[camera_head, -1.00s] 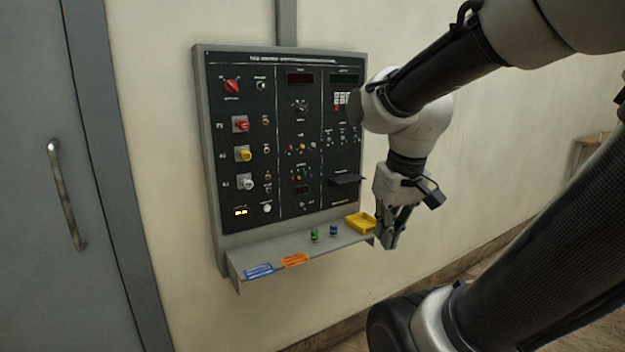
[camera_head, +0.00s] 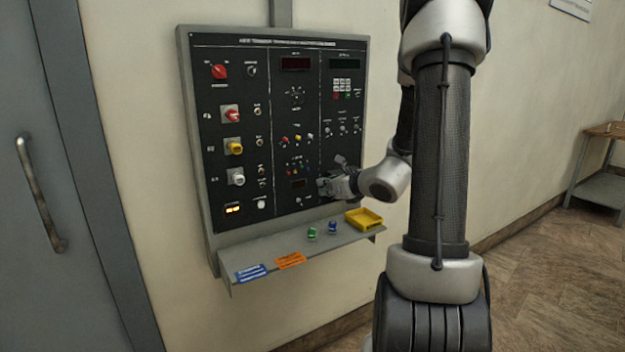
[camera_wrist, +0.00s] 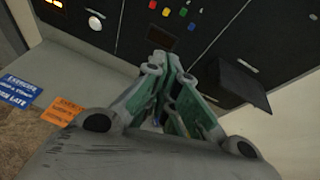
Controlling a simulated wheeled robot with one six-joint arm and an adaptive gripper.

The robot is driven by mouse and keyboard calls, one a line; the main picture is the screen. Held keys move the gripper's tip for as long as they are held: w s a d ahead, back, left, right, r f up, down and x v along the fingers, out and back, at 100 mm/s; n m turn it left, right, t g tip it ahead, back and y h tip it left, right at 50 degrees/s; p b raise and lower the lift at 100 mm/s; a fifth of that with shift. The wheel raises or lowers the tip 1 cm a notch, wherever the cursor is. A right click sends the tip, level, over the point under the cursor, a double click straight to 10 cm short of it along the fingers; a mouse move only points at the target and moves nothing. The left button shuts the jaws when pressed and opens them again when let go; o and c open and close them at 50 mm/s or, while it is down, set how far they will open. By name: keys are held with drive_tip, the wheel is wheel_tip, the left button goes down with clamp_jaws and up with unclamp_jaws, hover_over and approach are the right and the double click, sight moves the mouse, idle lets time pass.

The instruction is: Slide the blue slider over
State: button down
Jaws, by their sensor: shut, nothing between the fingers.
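A row of small coloured controls sits in the middle section of the black panel (camera_head: 228,163). The wrist view shows red, yellow, green and blue ones at the top, with a small blue control (camera_wrist: 192,26) at the right end of the row. I cannot tell for sure whether it is the blue slider. My gripper (camera_head: 325,186) is at the lower middle of the panel. In the wrist view its fingers (camera_wrist: 170,62) are together and empty, with the tips just below a small dark display (camera_wrist: 162,38). I cannot tell whether they touch the panel.
A dark protruding flap (camera_wrist: 238,82) is right of my fingers. Below the panel, a grey shelf (camera_head: 240,259) holds a yellow tray (camera_head: 363,218), small green (camera_head: 312,232) and blue (camera_head: 332,228) items, and blue and orange tags. A door stands at the left.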

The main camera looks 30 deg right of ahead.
sight(307, 174)
drive_tip(key=d+m, duration=0.1)
drive_tip(key=w+d+r+m+h, duration=0.1)
drive_tip(key=shift+w+r+m+t+h, duration=0.1)
drive_tip(key=shift+w+m+t+h, duration=0.15)
drive_tip(key=shift+m+t+h, duration=0.05)
drive_tip(key=x, duration=1)
drive_tip(key=shift+a, duration=0.1)
wheel_tip(307, 174, up, 2)
drive_tip(key=shift+r, duration=0.1)
drive_tip(key=shift+s, duration=0.1)
idle(0.3)
